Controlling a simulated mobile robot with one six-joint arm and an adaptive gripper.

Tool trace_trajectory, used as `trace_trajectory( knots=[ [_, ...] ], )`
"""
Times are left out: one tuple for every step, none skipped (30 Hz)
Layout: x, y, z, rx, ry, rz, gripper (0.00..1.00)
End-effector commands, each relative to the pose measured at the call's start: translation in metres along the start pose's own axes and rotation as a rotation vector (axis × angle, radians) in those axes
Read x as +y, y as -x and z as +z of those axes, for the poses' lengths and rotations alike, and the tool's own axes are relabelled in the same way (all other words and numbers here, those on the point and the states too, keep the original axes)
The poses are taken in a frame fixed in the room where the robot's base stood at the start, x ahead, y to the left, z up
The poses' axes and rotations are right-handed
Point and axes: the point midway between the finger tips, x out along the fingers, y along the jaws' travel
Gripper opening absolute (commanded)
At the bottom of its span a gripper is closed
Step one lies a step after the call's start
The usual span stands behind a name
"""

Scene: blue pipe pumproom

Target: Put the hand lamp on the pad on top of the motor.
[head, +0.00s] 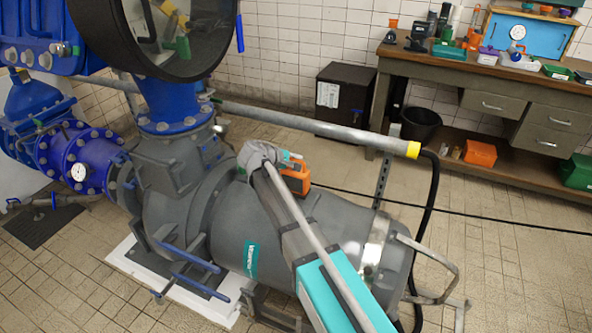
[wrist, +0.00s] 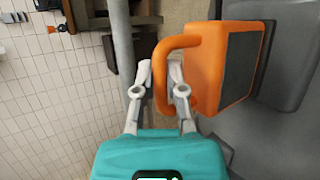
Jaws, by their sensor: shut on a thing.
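The orange hand lamp (head: 298,182) is at the top of the large grey motor (head: 238,215) in the head view. In the wrist view the lamp (wrist: 226,62) shows its orange housing, a dark face and a looped handle. My gripper (wrist: 160,72) has its two fingers on either side of the handle and is shut on it. In the head view my gripper is mostly hidden behind my arm. I cannot pick out the pad, and cannot tell whether the lamp touches the surface under it.
A grey pipe with a yellow end (head: 400,147) runs behind the motor. A workbench (head: 440,73) with tools and boxes stands at the back right, beside a black bin (head: 421,124) and a dark cabinet (head: 342,100). Blue pipework (head: 75,150) is at left. Tiled floor is open at right.

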Motion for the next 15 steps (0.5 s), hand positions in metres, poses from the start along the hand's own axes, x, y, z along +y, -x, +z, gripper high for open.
trace_trajectory(
  knots=[
    [-0.007,-0.004,-0.001,-0.001,0.0,0.001,0.0],
    [-0.009,-0.006,-0.002,-0.001,0.0,0.001,0.0],
    [-0.012,-0.008,-0.002,-0.001,0.0,0.001,0.0],
    [-0.014,-0.009,-0.003,-0.001,0.0,0.001,0.0],
    [-0.016,-0.01,-0.003,-0.001,0.0,0.001,0.0],
    [-0.018,-0.011,-0.004,-0.001,0.0,0.001,0.0],
    [-0.02,-0.012,-0.004,-0.001,0.0,0.001,0.0],
    [-0.021,-0.013,-0.004,-0.001,0.0,0.001,0.0],
    [-0.022,-0.014,-0.005,-0.001,0.0,0.001,0.0],
    [-0.023,-0.014,-0.005,-0.001,0.0,0.001,0.0],
    [-0.024,-0.015,-0.005,-0.001,0.0,0.001,0.0],
    [-0.024,-0.015,-0.005,-0.001,0.0,0.001,0.0],
    [-0.024,-0.015,-0.005,-0.001,0.0,0.001,0.0],
    [-0.024,-0.015,-0.005,-0.001,0.0,0.001,0.0],
    [-0.024,-0.015,-0.005,-0.001,0.0,0.001,0.0]
  ],
)
